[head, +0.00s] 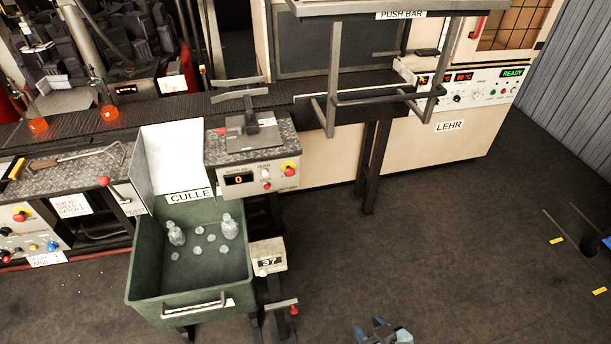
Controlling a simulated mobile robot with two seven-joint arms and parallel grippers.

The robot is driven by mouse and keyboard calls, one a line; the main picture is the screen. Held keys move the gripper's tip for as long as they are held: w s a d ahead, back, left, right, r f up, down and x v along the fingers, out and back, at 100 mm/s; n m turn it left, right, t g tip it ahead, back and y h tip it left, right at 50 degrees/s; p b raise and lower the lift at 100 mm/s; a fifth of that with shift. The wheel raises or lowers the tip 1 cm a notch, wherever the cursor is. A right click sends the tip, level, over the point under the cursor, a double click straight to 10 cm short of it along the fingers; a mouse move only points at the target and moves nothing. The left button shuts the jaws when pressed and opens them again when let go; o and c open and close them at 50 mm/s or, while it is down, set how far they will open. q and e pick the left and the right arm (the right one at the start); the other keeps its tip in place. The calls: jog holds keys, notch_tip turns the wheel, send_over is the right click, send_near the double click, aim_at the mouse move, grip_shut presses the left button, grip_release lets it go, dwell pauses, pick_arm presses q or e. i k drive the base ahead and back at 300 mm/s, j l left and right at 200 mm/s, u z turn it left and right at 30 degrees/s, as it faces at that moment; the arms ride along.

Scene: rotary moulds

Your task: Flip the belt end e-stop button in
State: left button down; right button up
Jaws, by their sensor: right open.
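A red e-stop button (290,168) on a yellow base sits at the right of the small control panel at the belt end (246,182). The panel also has a counter reading 0 and smaller buttons. From here I cannot tell whether the red button is in or out. My right gripper (378,326) shows only in part at the bottom edge, open, well below and to the right of the panel and apart from it. My left gripper is out of view.
A green cullet bin (140,275) with clear bottles and round pieces stands below the panel, with a counter box (268,256) reading 37 beside it. A push bar frame (385,96) hangs before the lehr (450,140). Another red e-stop (20,214) is at far left. The right floor is mostly clear.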

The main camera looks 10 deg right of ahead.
aim_at(289, 171)
jog(key=l, duration=1.15)
jog(key=i+l, duration=0.15)
jog(key=l, duration=1)
